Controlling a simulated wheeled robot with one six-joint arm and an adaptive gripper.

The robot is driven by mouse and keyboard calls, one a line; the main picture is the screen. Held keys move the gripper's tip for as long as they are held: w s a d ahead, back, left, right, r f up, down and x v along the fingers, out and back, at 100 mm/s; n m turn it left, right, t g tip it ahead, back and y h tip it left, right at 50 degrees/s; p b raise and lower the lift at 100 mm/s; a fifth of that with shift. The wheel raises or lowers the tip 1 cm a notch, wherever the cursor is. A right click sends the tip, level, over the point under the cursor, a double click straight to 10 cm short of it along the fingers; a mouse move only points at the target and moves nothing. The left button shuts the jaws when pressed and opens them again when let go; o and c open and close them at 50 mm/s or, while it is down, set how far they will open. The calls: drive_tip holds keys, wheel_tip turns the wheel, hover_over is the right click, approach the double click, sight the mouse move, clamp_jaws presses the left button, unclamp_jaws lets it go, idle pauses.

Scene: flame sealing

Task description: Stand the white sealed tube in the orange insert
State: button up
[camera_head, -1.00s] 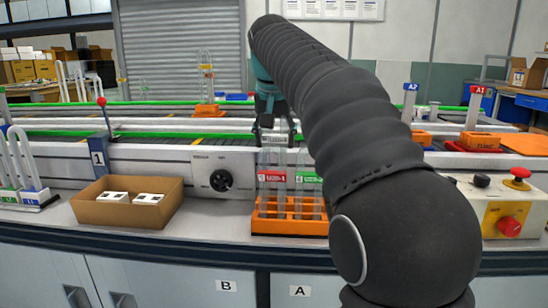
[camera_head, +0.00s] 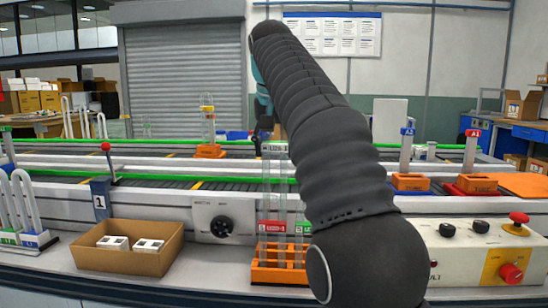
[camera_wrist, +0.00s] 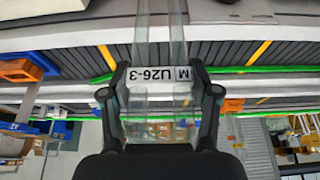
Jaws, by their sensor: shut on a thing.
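My gripper (camera_head: 270,136) is shut on a clear tube with two legs (camera_head: 267,180) and a white label (camera_head: 274,147). In the head view, the tube hangs above the front orange insert (camera_head: 278,275). Tubes with a red label (camera_head: 271,227) and a green label stand in that insert. My arm covers the insert's right side. I cannot tell where the held tube's lower ends are.
Left of the insert stands a cardboard box (camera_head: 125,260) with white pieces. A control panel (camera_head: 475,250) is at right. Behind run conveyors; orange bases hold a yellow-labelled tube (camera_head: 208,113), A2 (camera_head: 407,150) and A1 (camera_head: 471,150). Clear tubes (camera_head: 22,200) stand at far left.

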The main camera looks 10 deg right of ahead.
drive_tip(key=shift+r, duration=0.4)
drive_tip(key=shift+f, duration=0.1)
wheel_tip(320, 180, down, 10)
drive_tip(key=b, duration=0.2)
drive_tip(key=shift+r, duration=0.25)
drive_tip(key=shift+b, duration=0.3)
drive_tip(key=shift+f, duration=0.15)
drive_tip(key=o, duration=1.2)
drive_tip(key=shift+f+b, duration=0.15)
drive_tip(key=shift+b, duration=0.25)
